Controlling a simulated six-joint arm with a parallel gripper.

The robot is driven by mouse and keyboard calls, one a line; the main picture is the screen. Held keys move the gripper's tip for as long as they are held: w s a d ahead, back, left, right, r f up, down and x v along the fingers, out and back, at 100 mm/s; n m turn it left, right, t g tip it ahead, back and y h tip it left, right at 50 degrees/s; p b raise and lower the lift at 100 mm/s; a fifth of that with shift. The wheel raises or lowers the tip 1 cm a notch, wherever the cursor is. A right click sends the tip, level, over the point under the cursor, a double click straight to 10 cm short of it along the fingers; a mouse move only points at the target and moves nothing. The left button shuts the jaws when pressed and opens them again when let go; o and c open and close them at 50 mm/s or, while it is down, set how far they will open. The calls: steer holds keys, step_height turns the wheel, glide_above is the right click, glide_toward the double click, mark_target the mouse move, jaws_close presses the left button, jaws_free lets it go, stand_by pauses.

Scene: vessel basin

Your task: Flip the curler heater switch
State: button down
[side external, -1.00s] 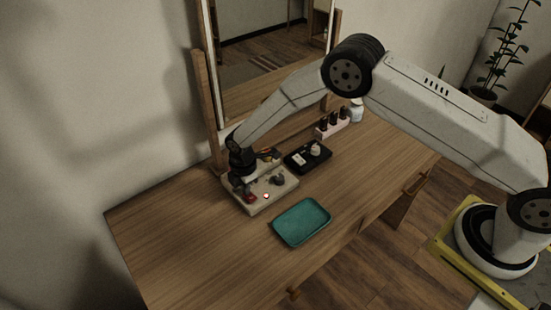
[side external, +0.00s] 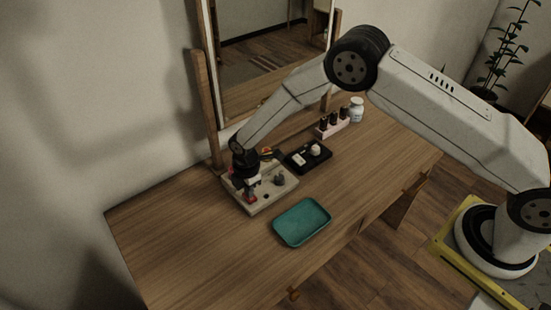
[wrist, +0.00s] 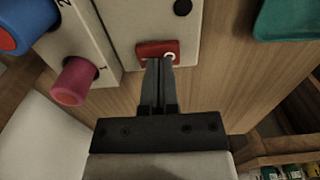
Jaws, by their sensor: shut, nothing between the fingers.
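The red rocker switch (wrist: 145,47) sits on the near edge of the pale curler heater panel (wrist: 128,22). A white ring mark shows at its right end. My gripper (wrist: 158,62) is shut and empty, with its fingertips at the near edge of the switch; I cannot tell whether they touch it. In the side external view, my gripper (side external: 250,193) is over the switch (side external: 251,200) at the panel's front left corner. A round indicator (wrist: 183,7) on the panel is dark.
A pink roller (wrist: 73,83) and a blue-and-red one (wrist: 22,22) stand left of the switch. A teal tray (side external: 302,222) lies to the right. A black tray (side external: 309,157) with small items is behind. The table's front left is clear.

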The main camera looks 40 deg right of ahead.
step_height(320, 180, up, 14)
stand_by(0.8)
steer(key=shift+s, duration=0.1)
steer(key=s+d+r+m+t, duration=0.1)
steer(key=s+d+r+m, duration=0.2)
steer(key=s+d+m, duration=0.5)
steer(key=s+d+r+m+t, duration=0.1)
steer(key=s+d+r+m, duration=0.3)
steer(key=s+d+m, duration=0.5)
steer(key=s+m, duration=0.1)
steer(key=s, duration=0.3)
steer(key=shift+s+t, duration=0.15)
steer(key=shift+t, duration=0.15)
